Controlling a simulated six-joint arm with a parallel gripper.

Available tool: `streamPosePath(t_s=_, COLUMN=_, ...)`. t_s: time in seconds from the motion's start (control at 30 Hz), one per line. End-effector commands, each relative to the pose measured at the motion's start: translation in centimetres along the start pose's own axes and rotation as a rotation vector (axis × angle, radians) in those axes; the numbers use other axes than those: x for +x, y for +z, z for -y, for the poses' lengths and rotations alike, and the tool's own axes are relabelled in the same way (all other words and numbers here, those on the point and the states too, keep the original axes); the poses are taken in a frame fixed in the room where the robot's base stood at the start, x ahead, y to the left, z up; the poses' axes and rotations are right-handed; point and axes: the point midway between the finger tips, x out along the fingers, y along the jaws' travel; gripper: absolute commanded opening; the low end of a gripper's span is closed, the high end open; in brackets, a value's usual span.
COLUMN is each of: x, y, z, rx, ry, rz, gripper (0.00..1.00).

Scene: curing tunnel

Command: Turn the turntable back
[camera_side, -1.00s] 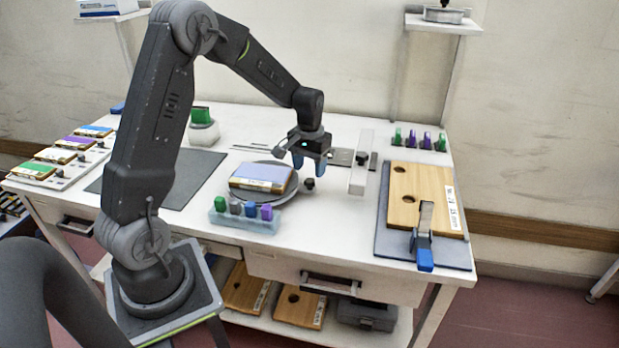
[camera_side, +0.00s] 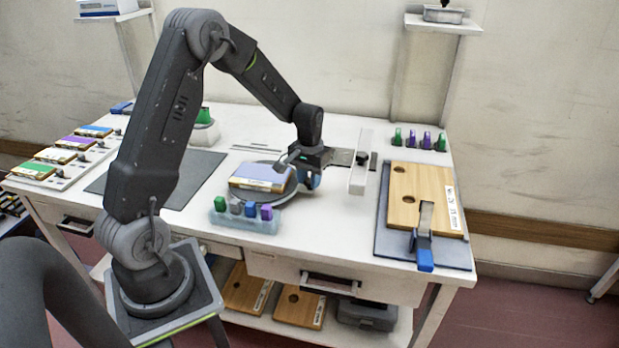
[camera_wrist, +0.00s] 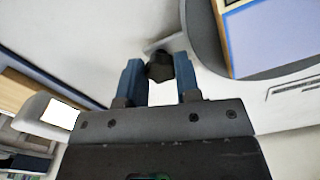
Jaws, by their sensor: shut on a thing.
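The grey round turntable (camera_side: 289,194) lies on the white workbench with a board with a lavender top (camera_side: 262,175) on it. The turntable's rim also shows at the upper right of the wrist view (camera_wrist: 206,45). A dark knob (camera_wrist: 160,67) on a grey arm at the turntable's edge sits between my blue fingers. My gripper (camera_side: 309,186) is lowered at the turntable's right edge and shut on this knob. In the side view my gripper hides the knob.
A pale rack of coloured pegs (camera_side: 243,220) stands close in front of the turntable. A white upright bar (camera_side: 360,165) stands to the right. Farther right, a wooden board (camera_side: 418,198) lies on a grey mat with a blue-handled clamp (camera_side: 425,250).

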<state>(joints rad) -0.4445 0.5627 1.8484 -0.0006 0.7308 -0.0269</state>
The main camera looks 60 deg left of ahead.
Motion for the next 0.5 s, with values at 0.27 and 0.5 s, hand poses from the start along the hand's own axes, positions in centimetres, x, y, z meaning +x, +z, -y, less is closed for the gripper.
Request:
streamPosePath(t_s=0.27, x=-0.04, y=-0.02, z=0.02, rx=0.0, ry=0.0, rz=-0.001, gripper=0.0)
streamPosePath(t_s=0.5, x=-0.05, y=-0.07, z=0.04, rx=-0.003, ry=0.0, rz=-0.001, gripper=0.0)
